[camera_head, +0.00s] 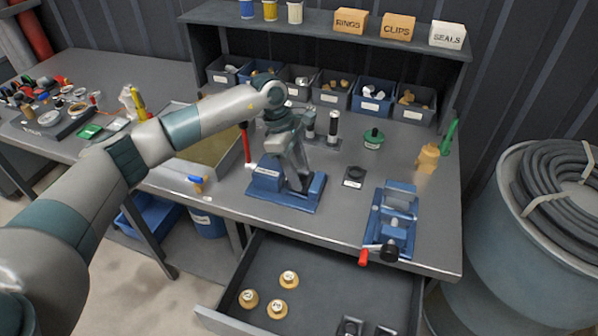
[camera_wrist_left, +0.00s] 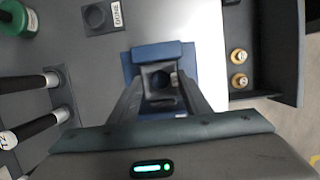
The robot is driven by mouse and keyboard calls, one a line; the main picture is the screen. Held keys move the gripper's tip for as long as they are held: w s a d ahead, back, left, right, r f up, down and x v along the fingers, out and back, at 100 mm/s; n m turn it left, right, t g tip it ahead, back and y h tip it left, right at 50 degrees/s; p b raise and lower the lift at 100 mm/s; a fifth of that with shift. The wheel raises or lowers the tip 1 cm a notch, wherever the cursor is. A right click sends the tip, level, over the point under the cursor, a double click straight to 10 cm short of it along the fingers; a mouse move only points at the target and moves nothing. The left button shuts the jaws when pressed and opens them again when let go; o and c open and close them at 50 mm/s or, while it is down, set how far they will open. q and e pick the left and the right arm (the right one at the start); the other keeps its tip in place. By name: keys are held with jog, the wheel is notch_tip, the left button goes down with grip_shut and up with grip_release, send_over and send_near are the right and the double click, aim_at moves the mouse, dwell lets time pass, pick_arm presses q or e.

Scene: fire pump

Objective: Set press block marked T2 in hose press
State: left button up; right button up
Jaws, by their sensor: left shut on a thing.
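My left gripper (camera_head: 297,183) points down at a blue stand with a white label (camera_head: 266,174), which looks like the hose press; its label is too small to read. In the left wrist view the gripper (camera_wrist_left: 162,98) is shut on a dark block (camera_wrist_left: 157,77) with a round hollow and a small pale label. The block is between the fingers, over the middle of the blue base (camera_wrist_left: 160,49). I cannot read T2 on it, nor tell whether it touches the base. The fingers hide part of it in the head view. My right gripper is out of view.
A blue clamp with a red handle (camera_head: 394,222) stands to the right. A dark DONE pad (camera_head: 354,177) lies between. An open drawer (camera_head: 330,285) below holds brass discs (camera_head: 289,279) and dark blocks. Posts (camera_head: 333,127) and a green-topped jar (camera_head: 373,138) stand behind.

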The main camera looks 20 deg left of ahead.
pick_arm(q)
jog(key=shift+f, duration=0.2)
jog(key=o, duration=1.3)
